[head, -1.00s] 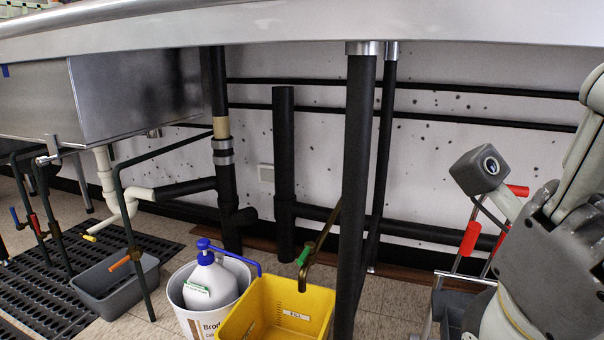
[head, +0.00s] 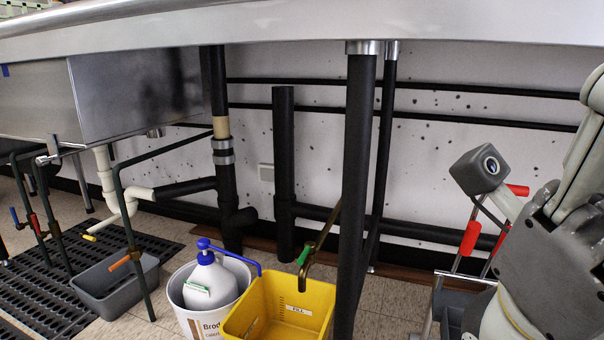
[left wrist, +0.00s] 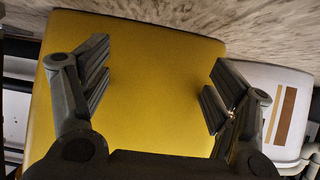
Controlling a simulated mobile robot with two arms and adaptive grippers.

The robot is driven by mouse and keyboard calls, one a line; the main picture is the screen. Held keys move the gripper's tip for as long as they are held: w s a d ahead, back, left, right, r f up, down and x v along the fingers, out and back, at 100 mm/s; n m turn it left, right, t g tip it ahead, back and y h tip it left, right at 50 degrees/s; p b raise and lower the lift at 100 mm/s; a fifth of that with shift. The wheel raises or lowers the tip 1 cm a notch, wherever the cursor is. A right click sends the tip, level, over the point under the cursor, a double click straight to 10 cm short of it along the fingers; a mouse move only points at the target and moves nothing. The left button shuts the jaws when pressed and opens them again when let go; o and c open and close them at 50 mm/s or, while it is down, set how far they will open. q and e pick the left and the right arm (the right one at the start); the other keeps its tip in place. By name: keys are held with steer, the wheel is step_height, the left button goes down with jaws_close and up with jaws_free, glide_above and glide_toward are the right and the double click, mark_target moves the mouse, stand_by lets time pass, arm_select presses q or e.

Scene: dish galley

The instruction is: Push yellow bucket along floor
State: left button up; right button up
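The yellow bucket (head: 262,305) stands on the tiled floor at the bottom of the head view, under the sink counter. Its lower part is cut off by the frame edge. A FILL label shows on its inner wall. In the left wrist view the yellow bucket (left wrist: 150,100) fills most of the picture. My left gripper (left wrist: 160,65) is open there, with its fingers spread in front of the yellow face and nothing between them. I cannot tell whether it touches the bucket. The left gripper is not in the head view. My right gripper is not visible in either view.
A white bucket (head: 180,297) holding a blue-capped jug (head: 212,282) stands close left of the yellow bucket. A brass spout (head: 318,247) overhangs the yellow bucket. A black pipe (head: 358,190) stands close on its right. A grey tub (head: 105,288) sits further left.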

arm_select(q)
steer(key=shift+w+d, duration=0.15)
steer(key=shift+w, duration=0.15)
steer(key=s+p, duration=0.2)
steer(key=s+a, duration=0.1)
steer(key=shift+r+p, duration=0.3)
steer(key=shift+p, duration=0.1)
steer(key=shift+s+a+p, duration=0.3)
steer(key=shift+s+p, duration=0.15)
steer(key=shift+s, duration=0.25)
steer(key=shift+s+a+r+p, duration=0.1)
steer(key=shift+s+a+p, duration=0.15)
steer(key=shift+s+p, duration=0.3)
steer(key=shift+s+a+r+p, duration=0.1)
steer(key=shift+s+a+p, duration=0.1)
steer(key=shift+s+p, duration=0.35)
steer(key=shift+s+a+p, duration=0.2)
steer(key=shift+s+p, duration=0.05)
steer(key=shift+s, duration=0.3)
steer(key=shift+s+a+p, duration=0.15)
steer(key=shift+s+p, duration=0.05)
steer(key=shift+s, duration=0.3)
steer(key=shift+s+a+r+p, duration=0.1)
steer(key=shift+s+a+p, duration=0.2)
steer(key=shift+s+p, duration=0.45)
steer(key=shift+s+a+r+p, duration=0.1)
steer(key=shift+s+a+p, duration=0.3)
steer(key=shift+s, duration=0.55)
steer(key=shift+s+f, duration=0.1)
steer(key=shift+s, duration=0.25)
